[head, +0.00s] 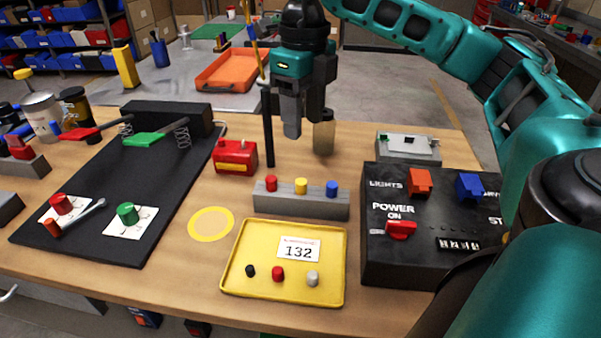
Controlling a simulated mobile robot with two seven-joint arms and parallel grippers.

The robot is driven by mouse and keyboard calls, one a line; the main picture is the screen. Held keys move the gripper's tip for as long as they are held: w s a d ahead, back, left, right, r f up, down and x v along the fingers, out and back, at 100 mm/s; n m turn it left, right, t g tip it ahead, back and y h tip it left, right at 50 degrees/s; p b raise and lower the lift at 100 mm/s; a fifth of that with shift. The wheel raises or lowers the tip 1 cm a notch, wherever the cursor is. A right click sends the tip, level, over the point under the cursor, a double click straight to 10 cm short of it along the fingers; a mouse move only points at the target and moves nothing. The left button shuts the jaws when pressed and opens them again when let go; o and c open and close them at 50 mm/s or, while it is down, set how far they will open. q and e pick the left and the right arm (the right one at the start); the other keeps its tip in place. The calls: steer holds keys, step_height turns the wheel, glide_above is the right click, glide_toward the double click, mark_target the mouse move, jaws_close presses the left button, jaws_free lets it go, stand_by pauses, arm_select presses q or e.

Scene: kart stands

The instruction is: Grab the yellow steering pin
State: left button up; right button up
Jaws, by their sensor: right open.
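The yellow pin (301,186) stands upright in a grey block (300,204), between a red pin (271,184) on its left and a blue pin (332,189) on its right. My right gripper (306,120) points down in the picture's upper middle, with its fingers apart and nothing visible between them. It shows above the grey block in the picture and is clear of the yellow pin. My left gripper is out of view.
A dark rod (268,130) stands left of my right gripper. A yellow tray (233,270) lies in front of the grey block, and a black control box (395,268) is to its right. A red box (236,157) and black mat (105,190) are left.

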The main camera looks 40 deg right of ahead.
glide_above(302, 181)
steer(key=f, duration=0.7)
steer(key=shift+d+f+b, duration=0.15)
steer(key=shift+d+b, duration=0.05)
steer(key=shift+b, duration=0.2)
steer(key=shift+a+f, duration=0.15)
steer(key=shift+f, duration=1.2)
steer(key=shift+a+f, duration=0.1)
steer(key=shift+f, duration=1.2)
steer(key=shift+c, duration=0.5)
jaws_close()
